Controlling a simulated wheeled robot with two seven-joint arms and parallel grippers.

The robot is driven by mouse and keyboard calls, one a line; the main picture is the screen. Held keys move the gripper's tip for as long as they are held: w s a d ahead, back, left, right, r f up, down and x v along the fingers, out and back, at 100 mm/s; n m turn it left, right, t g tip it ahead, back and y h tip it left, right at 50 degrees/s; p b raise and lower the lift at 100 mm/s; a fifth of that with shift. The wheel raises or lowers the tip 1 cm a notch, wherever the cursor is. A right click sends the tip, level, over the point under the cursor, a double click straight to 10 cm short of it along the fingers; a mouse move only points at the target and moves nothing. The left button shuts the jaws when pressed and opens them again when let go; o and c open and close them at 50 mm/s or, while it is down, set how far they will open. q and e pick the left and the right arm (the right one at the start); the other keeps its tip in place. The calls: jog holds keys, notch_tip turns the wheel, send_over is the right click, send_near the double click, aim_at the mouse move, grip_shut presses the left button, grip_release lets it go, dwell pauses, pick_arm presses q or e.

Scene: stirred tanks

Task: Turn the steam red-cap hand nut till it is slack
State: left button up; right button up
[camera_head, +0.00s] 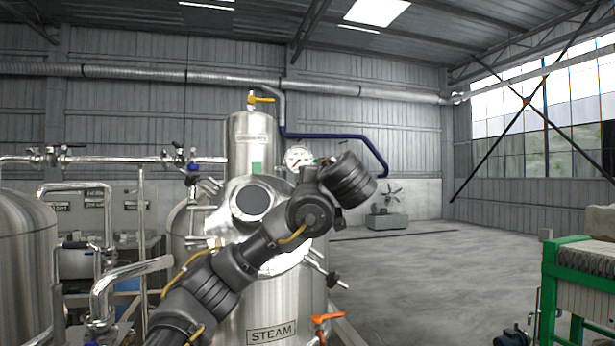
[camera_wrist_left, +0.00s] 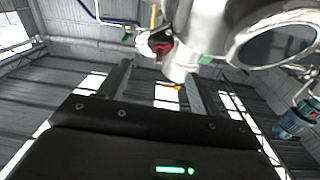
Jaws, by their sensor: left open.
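The steel tank with the STEAM plate (camera_head: 271,333) stands in the middle of the head view, behind my left arm. My left gripper (camera_wrist_left: 158,80) is open and empty in the left wrist view, its two fingers apart. In the head view my forearm and wrist cross the tank's front, and the fingers cannot be made out. A small red part (camera_wrist_left: 161,48) shows beyond the fingertips in the wrist view, beside the steel neck. I cannot tell whether it is the red-cap nut. No red cap is clear in the head view, where my arm hides part of the lid.
A pressure gauge (camera_head: 298,157) and a blue pipe (camera_head: 345,137) are close to my wrist. An orange-handled valve (camera_head: 326,318) is low on the tank's right. Open floor (camera_head: 420,270) lies to the right.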

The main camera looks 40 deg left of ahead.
pick_arm(q)
jog(key=p+x, duration=0.4)
jog(key=x, duration=0.4)
jog(key=shift+w+a+r+p, duration=0.15)
jog(key=shift+a+p, duration=0.15)
jog(key=shift+p, duration=0.1)
jog(key=shift+w+a, duration=0.35)
jog(key=shift+a, duration=0.05)
jog(key=shift+f, duration=0.2)
